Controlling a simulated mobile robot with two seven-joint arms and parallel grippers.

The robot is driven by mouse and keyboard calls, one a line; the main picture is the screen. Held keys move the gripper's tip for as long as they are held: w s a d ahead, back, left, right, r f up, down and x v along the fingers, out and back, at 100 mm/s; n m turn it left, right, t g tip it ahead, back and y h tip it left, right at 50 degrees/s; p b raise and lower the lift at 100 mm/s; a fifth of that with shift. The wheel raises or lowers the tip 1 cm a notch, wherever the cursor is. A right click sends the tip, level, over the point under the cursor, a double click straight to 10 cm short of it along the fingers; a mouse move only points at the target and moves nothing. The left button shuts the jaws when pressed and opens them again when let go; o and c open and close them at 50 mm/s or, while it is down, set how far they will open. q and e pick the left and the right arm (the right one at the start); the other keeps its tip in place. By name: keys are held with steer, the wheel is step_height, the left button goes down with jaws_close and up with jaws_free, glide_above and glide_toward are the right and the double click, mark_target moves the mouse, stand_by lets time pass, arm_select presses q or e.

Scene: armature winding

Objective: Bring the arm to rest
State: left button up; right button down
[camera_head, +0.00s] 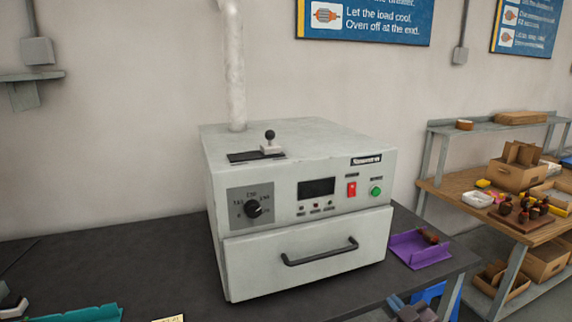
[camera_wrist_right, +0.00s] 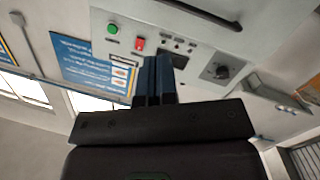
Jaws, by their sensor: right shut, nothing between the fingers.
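My right gripper (camera_head: 412,307) shows at the bottom edge of the head view, right of the oven and in front of the bench. Its dark blue fingers (camera_wrist_right: 154,80) are together and empty in the right wrist view. The white oven (camera_head: 300,200) stands on the dark bench with its drawer front closed. The oven's panel also shows in the right wrist view (camera_wrist_right: 200,62), upside down and apart from the fingers.
A purple tray (camera_head: 408,256) with small dark reddish parts sits right of the oven. A teal tray (camera_head: 95,314) is at the bottom left. A shelf rack (camera_head: 450,190) with boxes and parts stands at the right. The bench (camera_head: 110,262) left of the oven is mostly clear.

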steer(key=s+d+f+m+g+h, duration=0.1)
steer(key=s+f+m+g, duration=0.1)
steer(key=s+f, duration=0.7)
steer(key=s+d+f+m+g+h, duration=0.2)
steer(key=s+f+m, duration=0.2)
steer(key=s+f, duration=0.5)
steer(key=s, duration=0.6)
steer(key=shift+s+d+f+m+g+h, duration=0.3)
steer(key=shift+m+g, duration=0.1)
